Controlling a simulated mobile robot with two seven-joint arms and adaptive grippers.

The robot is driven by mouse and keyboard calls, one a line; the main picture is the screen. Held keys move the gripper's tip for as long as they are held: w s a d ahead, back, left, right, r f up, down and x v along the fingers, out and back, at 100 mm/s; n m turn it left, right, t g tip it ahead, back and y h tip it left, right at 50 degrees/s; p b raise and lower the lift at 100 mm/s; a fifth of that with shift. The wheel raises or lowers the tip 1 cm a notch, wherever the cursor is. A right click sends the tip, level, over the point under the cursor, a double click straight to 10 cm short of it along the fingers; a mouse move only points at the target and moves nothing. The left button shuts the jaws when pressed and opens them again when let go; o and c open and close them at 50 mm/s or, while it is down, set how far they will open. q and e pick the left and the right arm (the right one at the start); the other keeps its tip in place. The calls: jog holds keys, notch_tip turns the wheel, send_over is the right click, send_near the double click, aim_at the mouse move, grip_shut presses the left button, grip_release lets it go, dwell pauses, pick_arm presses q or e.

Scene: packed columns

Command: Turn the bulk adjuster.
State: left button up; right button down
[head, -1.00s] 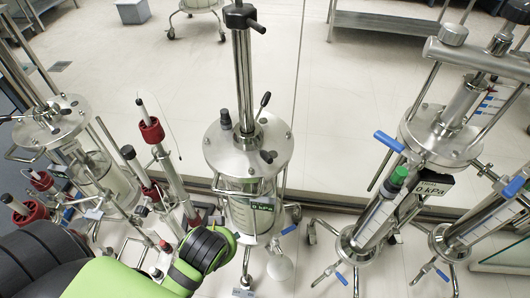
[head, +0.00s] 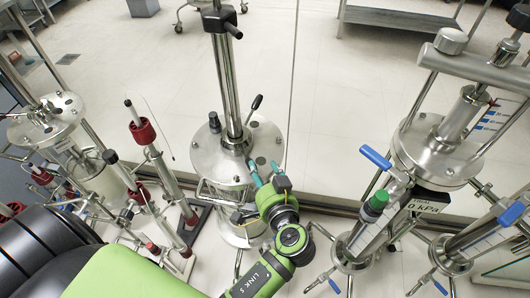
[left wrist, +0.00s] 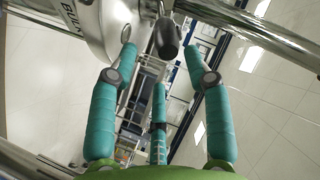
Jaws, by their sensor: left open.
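The middle column has a round steel top plate (head: 208,160) with a central shaft. In the left wrist view, a dark rounded knob (left wrist: 166,38), which looks like the bulk adjuster, sticks out beside the pale rim with a partly visible "BULK" label (left wrist: 72,14). In the head view, a small dark spot (head: 261,160) near the plate's front right edge may be this knob. My left gripper (head: 264,171) is open at that edge. In the wrist view its teal fingers (left wrist: 162,52) are on either side of the knob; contact is not clear. My right gripper is not in view.
Columns with blue handles (head: 376,158) stand at right; red-collared tubes (head: 143,131) stand at left. Pale floor lies behind.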

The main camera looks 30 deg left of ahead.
pick_arm(q)
jog(key=a, duration=0.1)
jog(key=a+p, duration=0.1)
jog(key=shift+w+a, duration=0.35)
jog(key=p+x, duration=0.1)
jog(key=x, duration=0.2)
jog(key=shift+s+a, duration=0.15)
jog(key=shift+w+a+f, duration=0.1)
jog(key=shift+w+f, duration=0.15)
jog(key=shift+w, duration=0.05)
jog(key=shift+s+a, duration=0.1)
jog(key=c, duration=0.5)
grip_shut()
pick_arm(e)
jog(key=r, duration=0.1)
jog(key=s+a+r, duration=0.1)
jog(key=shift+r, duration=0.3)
